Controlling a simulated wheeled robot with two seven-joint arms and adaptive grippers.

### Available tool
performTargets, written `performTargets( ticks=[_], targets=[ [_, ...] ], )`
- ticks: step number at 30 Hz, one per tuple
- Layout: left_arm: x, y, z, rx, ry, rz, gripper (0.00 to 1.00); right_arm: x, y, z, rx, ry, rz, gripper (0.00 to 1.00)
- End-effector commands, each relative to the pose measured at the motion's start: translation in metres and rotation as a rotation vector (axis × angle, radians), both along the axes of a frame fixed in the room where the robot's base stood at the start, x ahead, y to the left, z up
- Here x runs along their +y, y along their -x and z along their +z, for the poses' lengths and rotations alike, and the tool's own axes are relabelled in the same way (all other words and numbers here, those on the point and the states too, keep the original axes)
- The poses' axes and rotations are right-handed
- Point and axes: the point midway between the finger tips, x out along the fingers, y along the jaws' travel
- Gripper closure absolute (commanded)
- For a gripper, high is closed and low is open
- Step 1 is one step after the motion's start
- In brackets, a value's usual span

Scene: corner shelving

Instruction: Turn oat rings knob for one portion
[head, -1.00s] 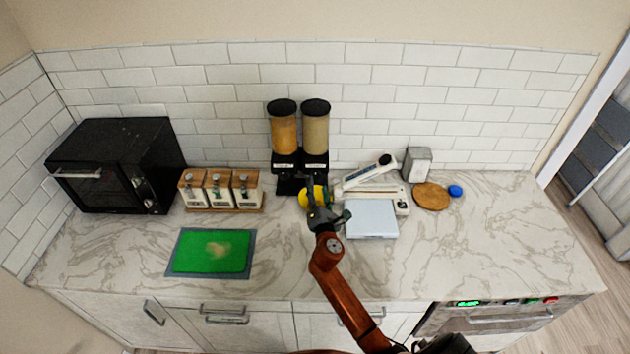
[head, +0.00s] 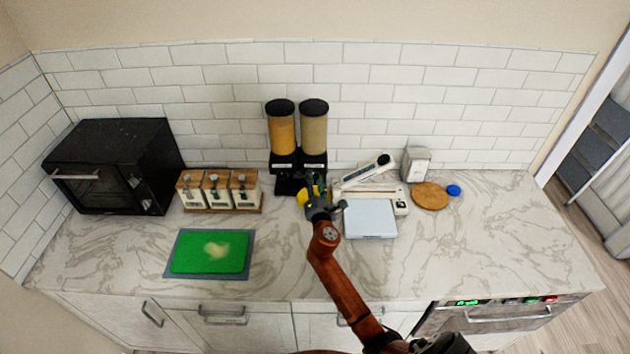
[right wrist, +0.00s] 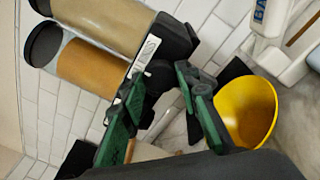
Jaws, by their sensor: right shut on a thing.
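The double cereal dispenser stands against the tiled wall, with an orange-filled canister (head: 282,131) on the left and a tan-filled canister (head: 313,133) on the right. Their labels are too small to read. My right gripper (head: 316,187) is at the front of the dispenser, below the tan canister. In the right wrist view its green-padded fingers (right wrist: 158,112) are shut on a dark part that looks like a dispenser knob, largely hidden between them. A yellow bowl (right wrist: 246,108) sits beside the fingers, partly covered by the gripper in the head view. My left gripper is out of view.
A white flat-topped device (head: 370,219) and a white appliance (head: 399,199) stand just right of my gripper. Lidded jars (head: 217,192) and a black oven (head: 113,167) are at left. A green mat (head: 210,253) lies in front.

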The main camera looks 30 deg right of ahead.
Motion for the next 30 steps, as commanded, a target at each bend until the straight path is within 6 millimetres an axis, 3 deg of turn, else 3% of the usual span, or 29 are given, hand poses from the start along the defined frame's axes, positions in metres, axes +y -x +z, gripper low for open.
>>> performTargets(
  ticks=[8,17,30],
  targets=[
    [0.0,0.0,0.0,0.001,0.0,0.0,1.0,0.0,0.0,0.0,0.001,0.0,-0.001,0.95],
    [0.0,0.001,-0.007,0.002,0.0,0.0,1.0,0.0,0.0,-0.002,-0.022,-0.036,-0.001,0.95],
    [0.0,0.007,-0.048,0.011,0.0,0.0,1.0,0.001,0.0,-0.008,-0.191,-0.313,-0.001,0.95]
  ],
)
